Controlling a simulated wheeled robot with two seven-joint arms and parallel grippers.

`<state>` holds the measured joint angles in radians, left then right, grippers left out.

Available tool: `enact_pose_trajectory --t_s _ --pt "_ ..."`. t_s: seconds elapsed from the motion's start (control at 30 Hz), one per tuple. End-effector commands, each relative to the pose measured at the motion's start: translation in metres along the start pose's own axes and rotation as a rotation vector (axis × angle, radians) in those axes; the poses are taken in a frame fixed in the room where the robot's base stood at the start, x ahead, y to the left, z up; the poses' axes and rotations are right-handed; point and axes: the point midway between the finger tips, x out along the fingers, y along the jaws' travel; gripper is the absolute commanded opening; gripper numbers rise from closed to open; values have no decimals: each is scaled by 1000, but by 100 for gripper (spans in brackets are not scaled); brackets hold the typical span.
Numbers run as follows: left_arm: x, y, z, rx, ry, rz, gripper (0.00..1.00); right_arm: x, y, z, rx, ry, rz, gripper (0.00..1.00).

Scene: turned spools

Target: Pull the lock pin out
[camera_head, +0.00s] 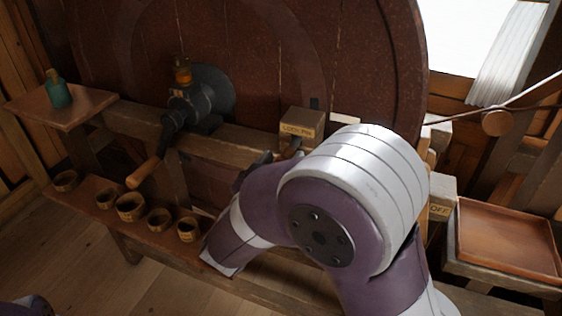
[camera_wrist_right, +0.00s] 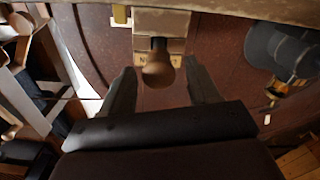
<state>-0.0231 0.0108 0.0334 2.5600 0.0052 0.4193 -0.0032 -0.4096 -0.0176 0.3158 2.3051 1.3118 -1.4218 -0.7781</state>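The lock pin's wooden block (camera_head: 303,124), labelled LOCK PIN, sits on the beam in front of the big dark red wheel in the head view. In the right wrist view the block (camera_wrist_right: 160,22) is at the top, and the pin's round brown knob (camera_wrist_right: 157,72) sticks out of it on a dark shank. My right gripper (camera_wrist_right: 162,80) is open, with one finger on each side of the knob and visible gaps between. In the head view the right gripper (camera_head: 278,155) is mostly hidden behind my purple and white arm. My left gripper is not in view.
A crank (camera_head: 172,130) with a wooden handle projects left of the block. Several small cups (camera_head: 131,207) stand on a low shelf. A green bottle (camera_head: 58,90) stands on a side board. An empty tray (camera_head: 508,240) is at the right, beside a block marked OFF (camera_head: 440,208).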

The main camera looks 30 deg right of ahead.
Motion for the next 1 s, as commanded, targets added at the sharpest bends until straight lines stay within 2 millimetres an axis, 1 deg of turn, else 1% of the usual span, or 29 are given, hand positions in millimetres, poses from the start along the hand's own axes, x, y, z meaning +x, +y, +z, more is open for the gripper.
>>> enact_pose_trajectory --t_s 0.17,0.27,0.37,0.6,0.7,0.83,1.0 --pt "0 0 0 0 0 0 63 -1 0 1 -2 -1 0 60" --pt "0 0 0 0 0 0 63 -8 -1 1 -1 -2 -3 60" --pt "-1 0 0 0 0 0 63 -27 -1 0 -2 0 -7 60" --pt "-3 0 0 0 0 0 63 -91 -2 0 -1 1 -9 60" --pt "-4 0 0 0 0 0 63 -111 -1 0 -1 2 -7 60" --pt "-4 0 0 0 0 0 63 -125 -1 0 -1 1 -3 60" --pt "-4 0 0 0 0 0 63 -128 0 0 -1 -1 1 60"
